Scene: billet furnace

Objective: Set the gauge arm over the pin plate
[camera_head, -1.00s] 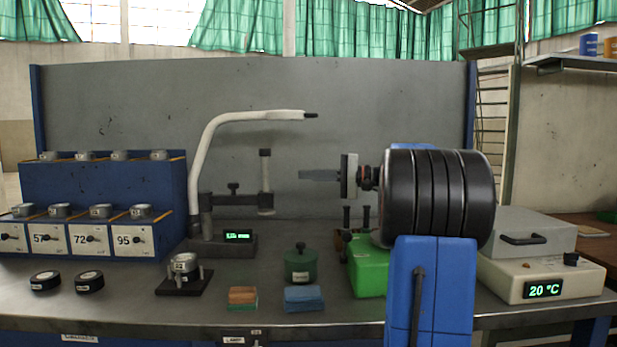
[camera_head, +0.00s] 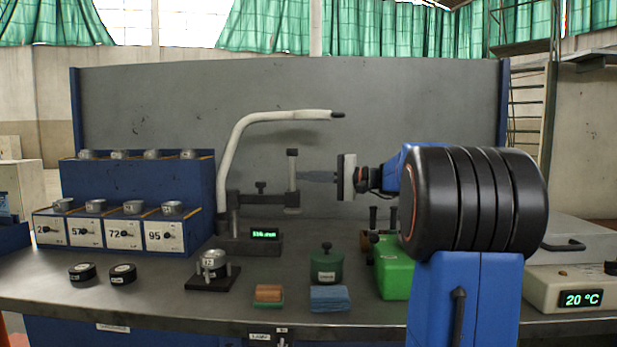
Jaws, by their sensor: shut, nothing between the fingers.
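The gauge stand has a black base with a green-lit display (camera_head: 264,233). A dark horizontal gauge arm (camera_head: 258,199) reaches right from its post and ends in an upright spindle (camera_head: 292,178). A white curved tube with a black tip (camera_head: 285,116) rises above it. The dark pin plate (camera_head: 213,284) lies in front and to the left of the spindle, with a metal cup (camera_head: 213,262) among its pins. My gripper (camera_head: 302,176) is shut and empty, pointing left. Its fingertips are right beside the spindle; I cannot tell whether they touch.
A blue rack (camera_head: 138,185) with several metal cups and numbered cards stands left. Two black pucks (camera_head: 102,273), a green lidded pot (camera_head: 327,265), an orange-green block (camera_head: 268,294), a blue pad (camera_head: 329,298) and a green box (camera_head: 393,278) occupy the bench. A temperature unit (camera_head: 560,290) stands right.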

